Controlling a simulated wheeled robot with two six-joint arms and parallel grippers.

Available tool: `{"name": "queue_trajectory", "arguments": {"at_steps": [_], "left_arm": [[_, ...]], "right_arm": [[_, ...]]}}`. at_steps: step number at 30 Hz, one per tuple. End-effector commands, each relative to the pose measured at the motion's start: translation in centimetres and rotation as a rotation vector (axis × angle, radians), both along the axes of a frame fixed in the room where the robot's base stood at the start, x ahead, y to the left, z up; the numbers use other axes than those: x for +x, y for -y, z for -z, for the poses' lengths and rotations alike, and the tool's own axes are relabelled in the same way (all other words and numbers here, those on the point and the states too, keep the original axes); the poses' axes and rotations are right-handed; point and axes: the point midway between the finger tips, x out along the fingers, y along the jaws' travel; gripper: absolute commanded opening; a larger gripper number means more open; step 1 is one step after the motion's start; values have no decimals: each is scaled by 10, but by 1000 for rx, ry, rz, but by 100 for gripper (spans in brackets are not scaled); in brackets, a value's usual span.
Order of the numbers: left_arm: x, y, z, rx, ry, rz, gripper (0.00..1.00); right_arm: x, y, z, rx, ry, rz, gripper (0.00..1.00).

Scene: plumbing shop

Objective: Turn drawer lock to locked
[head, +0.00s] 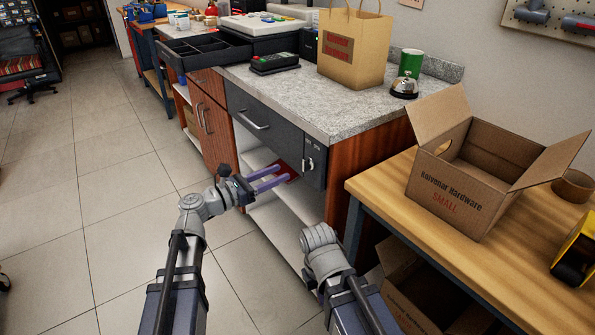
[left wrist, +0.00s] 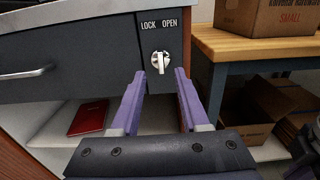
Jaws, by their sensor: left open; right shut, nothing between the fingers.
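The drawer lock (head: 309,163) is a silver turn knob on the dark panel at the right end of the counter's drawer (head: 262,120). In the left wrist view the knob (left wrist: 160,61) sits under the printed words LOCK and OPEN; its grip looks roughly upright, and I cannot tell which word it points to. My left gripper (head: 281,173) is open and empty, its purple fingers just in front of and slightly below the knob. In the left wrist view the fingertips (left wrist: 159,75) lie on either side below it, apart from it. My right arm's wrist shows, but its fingers are hidden.
A wooden table (head: 378,183) with an open cardboard box (head: 460,195) stands close to the right of the lock. A red book (left wrist: 88,118) lies on the open shelf below the drawer. The counter (head: 345,108) overhangs above. The floor to the left is clear.

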Motion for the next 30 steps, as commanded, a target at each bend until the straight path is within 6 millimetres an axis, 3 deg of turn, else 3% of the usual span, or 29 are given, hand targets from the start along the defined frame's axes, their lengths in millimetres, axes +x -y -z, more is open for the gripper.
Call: {"name": "queue_trajectory", "arguments": {"at_steps": [15, 27, 30], "left_arm": [[41, 56, 0, 3, 1, 3, 45], [44, 61, 0, 4, 2, 2, 45], [44, 61, 0, 4, 2, 2, 35]], "right_arm": [[0, 0, 0, 0, 0, 0, 0], [0, 0, 0, 0, 0, 0, 0], [0, 0, 0, 0, 0, 0, 0]]}}
